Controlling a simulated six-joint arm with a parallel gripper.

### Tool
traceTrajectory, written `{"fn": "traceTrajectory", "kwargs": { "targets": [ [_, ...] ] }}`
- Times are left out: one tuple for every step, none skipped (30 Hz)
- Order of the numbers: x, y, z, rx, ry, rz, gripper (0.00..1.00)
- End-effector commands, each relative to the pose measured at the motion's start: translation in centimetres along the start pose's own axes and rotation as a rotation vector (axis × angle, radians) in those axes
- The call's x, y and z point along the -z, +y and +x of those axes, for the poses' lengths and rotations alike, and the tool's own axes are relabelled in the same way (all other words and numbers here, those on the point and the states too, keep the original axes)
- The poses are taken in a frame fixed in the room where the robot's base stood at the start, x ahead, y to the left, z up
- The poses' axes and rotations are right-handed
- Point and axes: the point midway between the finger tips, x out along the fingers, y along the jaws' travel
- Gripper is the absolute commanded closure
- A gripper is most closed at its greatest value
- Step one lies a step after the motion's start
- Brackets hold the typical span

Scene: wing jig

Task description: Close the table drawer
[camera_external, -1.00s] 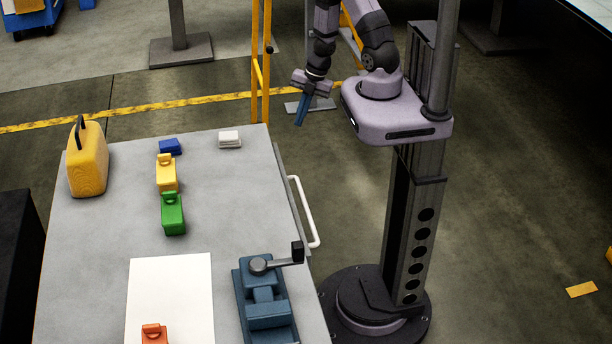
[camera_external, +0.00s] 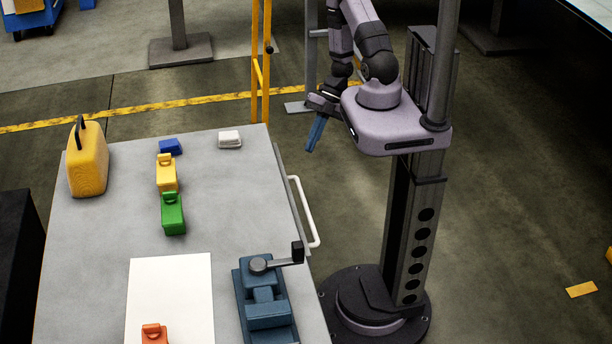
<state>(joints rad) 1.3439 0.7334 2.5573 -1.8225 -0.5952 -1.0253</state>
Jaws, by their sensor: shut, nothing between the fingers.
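The table drawer shows at the right side of the grey table as a narrow grey strip beside the tabletop edge, with a white bar handle (camera_external: 304,213). Only this thin part shows, so I cannot tell exactly how far out it is. My gripper (camera_external: 312,147) has blue fingers that are shut and empty, pointing down. It hangs over the floor beyond the table's far right corner, apart from the drawer and its handle.
The table (camera_external: 110,220) holds a yellow jug (camera_external: 88,160), a blue block (camera_external: 170,146), a white block (camera_external: 230,139), yellow (camera_external: 166,176), green (camera_external: 173,215) and orange (camera_external: 154,334) pieces, a white sheet (camera_external: 172,285) and a blue vise (camera_external: 264,305). A yellow frame (camera_external: 261,75) stands behind.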

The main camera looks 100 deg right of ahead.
Motion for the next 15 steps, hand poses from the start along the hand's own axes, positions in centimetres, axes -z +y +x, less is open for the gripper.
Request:
{"fn": "traceTrajectory", "kwargs": {
  "targets": [
    [0.0,-0.2,1.1,0.002,0.005,-0.001,1.00],
    [0.0,-0.2,1.6,0.002,0.005,0.000,1.00],
    [0.0,-0.2,2.2,0.003,0.005,-0.001,1.00],
    [0.0,-0.2,2.6,0.003,0.004,0.000,1.00],
    [0.0,-0.2,3.2,0.003,0.005,-0.002,1.00],
    [0.0,-0.2,3.9,0.003,0.005,0.000,1.00],
    [0.0,-0.2,4.3,0.003,0.005,-0.002,1.00],
    [0.0,-0.2,4.8,0.003,0.005,-0.001,1.00],
    [-0.1,-0.3,5.6,0.004,0.005,-0.002,1.00],
    [-0.1,-0.3,6.2,0.004,0.004,-0.002,1.00],
    [-0.1,-0.3,6.7,0.004,0.004,-0.003,1.00],
    [-0.1,-0.3,7.4,0.004,0.003,-0.002,1.00],
    [-0.1,-0.3,7.9,0.005,0.003,-0.003,1.00],
    [-0.1,0.4,7.6,0.002,0.000,-0.007,1.00],
    [-0.1,0.9,7.7,0.002,-0.001,-0.007,1.00]
  ]
}}
